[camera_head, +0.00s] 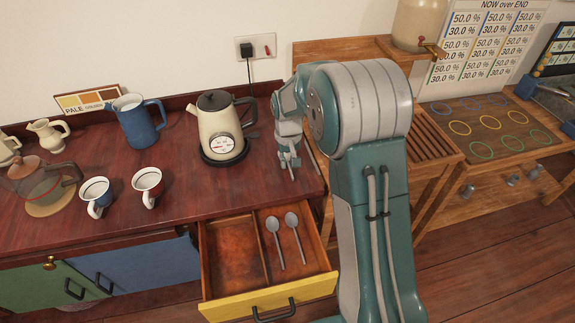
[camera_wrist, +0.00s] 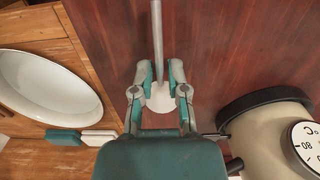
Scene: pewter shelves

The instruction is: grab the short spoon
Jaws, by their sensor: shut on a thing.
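My gripper (camera_head: 289,162) is over the right end of the dark red countertop (camera_head: 200,190), right of the kettle. In the wrist view its two fingers (camera_wrist: 160,76) are closed around a spoon (camera_wrist: 157,35) with a thin grey handle and a pale round bowl. The bowl shows between the fingers and the handle points to the top of the picture. In the head view the held spoon is too small to make out. Two grey spoons (camera_head: 273,240) (camera_head: 292,228) lie side by side in the right compartment of the open drawer (camera_head: 233,262).
A cream kettle (camera_head: 219,138) on a black base stands close left of my gripper; it also shows in the wrist view (camera_wrist: 270,133). A blue jug (camera_head: 137,123) and two mugs (camera_head: 95,192) (camera_head: 148,180) stand further left. A white oval basin (camera_wrist: 45,88) shows at left in the wrist view.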

